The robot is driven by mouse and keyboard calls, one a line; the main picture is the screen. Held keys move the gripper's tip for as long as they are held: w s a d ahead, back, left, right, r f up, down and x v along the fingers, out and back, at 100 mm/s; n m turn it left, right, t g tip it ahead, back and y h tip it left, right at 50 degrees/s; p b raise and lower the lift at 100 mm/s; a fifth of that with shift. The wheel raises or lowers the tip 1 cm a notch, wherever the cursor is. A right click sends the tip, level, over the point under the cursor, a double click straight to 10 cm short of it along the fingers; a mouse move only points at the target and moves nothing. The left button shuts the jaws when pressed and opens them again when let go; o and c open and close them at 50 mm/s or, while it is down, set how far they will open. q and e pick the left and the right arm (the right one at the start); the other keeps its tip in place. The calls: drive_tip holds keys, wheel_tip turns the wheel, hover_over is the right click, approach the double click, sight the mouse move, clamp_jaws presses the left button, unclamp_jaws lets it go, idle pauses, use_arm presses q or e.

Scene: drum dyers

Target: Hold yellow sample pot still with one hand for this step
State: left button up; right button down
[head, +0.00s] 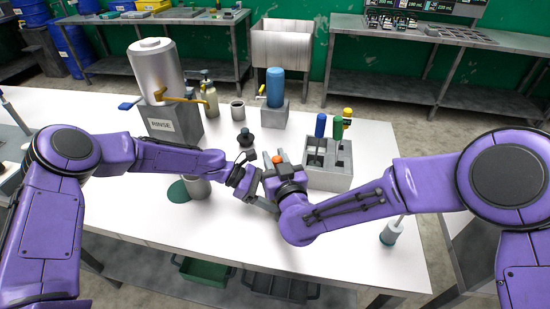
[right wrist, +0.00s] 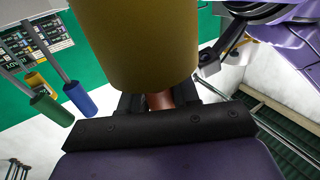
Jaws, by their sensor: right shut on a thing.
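A mustard-yellow cylinder (right wrist: 135,40), which I take for the yellow sample pot, fills the upper middle of the right wrist view. My right gripper (right wrist: 158,101) is shut on its narrower red-brown part. In the head view my right gripper (head: 278,174) is at the table's middle, with a small orange piece (head: 277,158) showing at it; the yellow body is not clearly seen there. My left gripper (head: 246,184) is close beside it on the left. Its dark finger (right wrist: 222,62) shows right of the yellow cylinder in the right wrist view. Whether it is open or touching is unclear.
A grey rack (head: 330,178) with blue, green and yellow-topped tools stands behind my right gripper. A grey cup (head: 197,186) stands near my left forearm. A RINSE tank (head: 158,72) and a blue bottle (head: 275,88) stand behind. The white table's front (head: 270,235) is clear.

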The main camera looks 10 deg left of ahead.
drive_tip(key=shift+r, duration=2.3)
drive_tip(key=shift+f, duration=2.3)
drive_tip(key=c, duration=1.6)
unclamp_jaws()
clamp_jaws()
